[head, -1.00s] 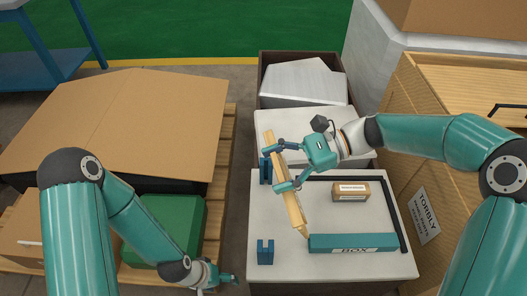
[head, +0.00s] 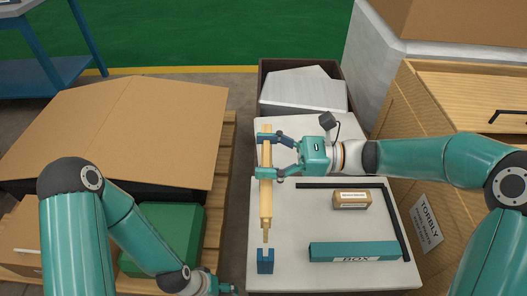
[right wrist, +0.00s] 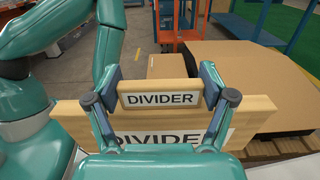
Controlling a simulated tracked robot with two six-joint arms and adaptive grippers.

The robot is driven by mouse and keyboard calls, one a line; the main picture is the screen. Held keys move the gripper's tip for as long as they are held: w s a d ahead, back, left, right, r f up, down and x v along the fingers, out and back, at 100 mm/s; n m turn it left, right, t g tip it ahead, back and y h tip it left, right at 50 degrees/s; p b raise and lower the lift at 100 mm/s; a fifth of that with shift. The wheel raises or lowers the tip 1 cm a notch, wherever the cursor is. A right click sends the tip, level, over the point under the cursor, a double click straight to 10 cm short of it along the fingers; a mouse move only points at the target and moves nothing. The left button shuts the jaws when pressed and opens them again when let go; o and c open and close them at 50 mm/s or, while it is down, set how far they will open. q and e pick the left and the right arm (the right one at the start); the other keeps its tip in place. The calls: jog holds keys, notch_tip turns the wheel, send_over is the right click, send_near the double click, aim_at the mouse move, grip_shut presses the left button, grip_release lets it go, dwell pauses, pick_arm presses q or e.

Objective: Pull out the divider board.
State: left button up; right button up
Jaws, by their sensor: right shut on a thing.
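The divider board (head: 266,205) is pale wood and seen nearly edge-on from above in the head view. Its labelled face (right wrist: 75,118) reads DIVIDER in the right wrist view, with a smaller labelled grip piece (right wrist: 160,98) on top. My right gripper (head: 262,155) is shut on the board at this upper piece, one finger at each end. A blue slotted holder (head: 265,265) stands at the board's near end; whether the board sits in its slot cannot be told. The far holder is hidden. My left gripper (head: 227,289) is at the bottom edge, partly cut off.
A teal BOX (head: 340,251), a small carton (head: 351,200) and a black L-shaped rail (head: 393,215) lie on the white panel (head: 300,280). A wooden crate (head: 430,170) stands right. A large cardboard box (head: 140,120) and green box (head: 185,225) stand left.

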jog(key=shift+f+b, duration=1.8)
jog(key=shift+f, duration=1.05)
jog(key=shift+p, duration=0.7)
notch_tip(320, 180, down, 11)
jog(key=b, duration=0.6)
dwell(3.4)
